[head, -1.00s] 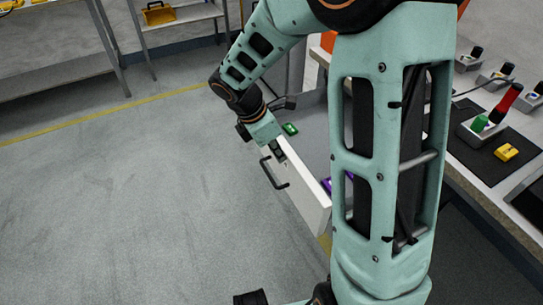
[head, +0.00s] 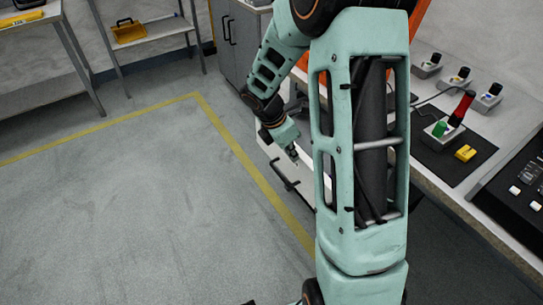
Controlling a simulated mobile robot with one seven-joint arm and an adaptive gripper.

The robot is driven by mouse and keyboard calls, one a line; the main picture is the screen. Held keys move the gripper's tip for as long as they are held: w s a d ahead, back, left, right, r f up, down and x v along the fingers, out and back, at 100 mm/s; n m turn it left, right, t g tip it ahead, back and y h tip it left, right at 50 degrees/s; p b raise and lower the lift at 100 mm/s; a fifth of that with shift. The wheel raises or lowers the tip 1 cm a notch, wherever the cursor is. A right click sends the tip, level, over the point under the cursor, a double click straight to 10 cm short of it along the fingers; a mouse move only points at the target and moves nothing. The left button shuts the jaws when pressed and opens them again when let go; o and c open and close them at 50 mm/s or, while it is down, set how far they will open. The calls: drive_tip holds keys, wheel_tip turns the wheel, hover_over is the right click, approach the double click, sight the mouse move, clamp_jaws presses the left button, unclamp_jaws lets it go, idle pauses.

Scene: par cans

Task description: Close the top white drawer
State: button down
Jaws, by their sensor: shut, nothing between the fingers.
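The white drawer (head: 267,150) is in the middle of the head view, beside the workbench and partly behind my arm. Its dark bar handle (head: 284,180) sticks out from the front towards the lower left. My gripper (head: 294,158) is shut and empty, pointing down at the drawer's front, close above the handle. I cannot tell whether it touches the drawer. The inside of the drawer is hidden by my arm, and I cannot tell how far out the drawer stands.
A grey cabinet (head: 240,40) and shelves (head: 150,32) stand at the back. The floor at left is clear.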

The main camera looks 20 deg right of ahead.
drive_tip(key=w+d+p, duration=0.3)
drive_tip(key=d+p, duration=0.3)
drive_tip(key=d, duration=0.8)
drive_tip(key=shift+w+d, duration=0.15)
drive_tip(key=shift+w, duration=0.25)
